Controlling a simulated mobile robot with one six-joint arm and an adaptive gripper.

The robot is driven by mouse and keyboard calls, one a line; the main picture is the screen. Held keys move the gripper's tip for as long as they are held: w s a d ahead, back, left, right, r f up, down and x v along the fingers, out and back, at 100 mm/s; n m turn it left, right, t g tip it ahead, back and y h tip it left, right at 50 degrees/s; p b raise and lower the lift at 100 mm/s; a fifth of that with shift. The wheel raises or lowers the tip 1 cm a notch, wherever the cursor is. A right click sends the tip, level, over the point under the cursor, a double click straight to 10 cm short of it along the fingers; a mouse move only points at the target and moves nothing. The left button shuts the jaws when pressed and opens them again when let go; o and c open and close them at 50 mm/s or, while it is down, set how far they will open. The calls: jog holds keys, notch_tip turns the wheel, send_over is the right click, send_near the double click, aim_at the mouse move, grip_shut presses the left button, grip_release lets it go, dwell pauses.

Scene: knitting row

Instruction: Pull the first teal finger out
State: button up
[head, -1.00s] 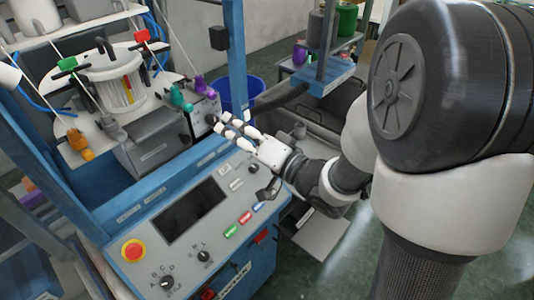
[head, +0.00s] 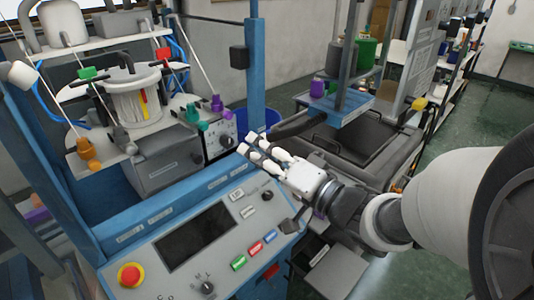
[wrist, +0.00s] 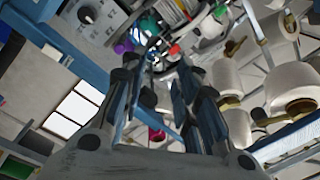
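The teal finger (head: 195,117) sits on the right side of the round knitting head, on the edge of its white plate (head: 112,154). It also shows near the top of the wrist view (wrist: 148,27). A purple finger (head: 218,104) stands just to its right, and an orange finger (head: 88,152) is at the plate's front left. My gripper (head: 247,143) is to the right of the teal finger and apart from it, above the machine's right end. In the wrist view its fingers (wrist: 165,78) are spread, with nothing seen held between them.
A blue upright post (head: 255,75) stands behind my gripper.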

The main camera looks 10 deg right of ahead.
jog(key=shift+s+d+f+b, duration=0.15)
jog(key=shift+s+b, duration=0.05)
jog(key=shift+b, duration=0.35)
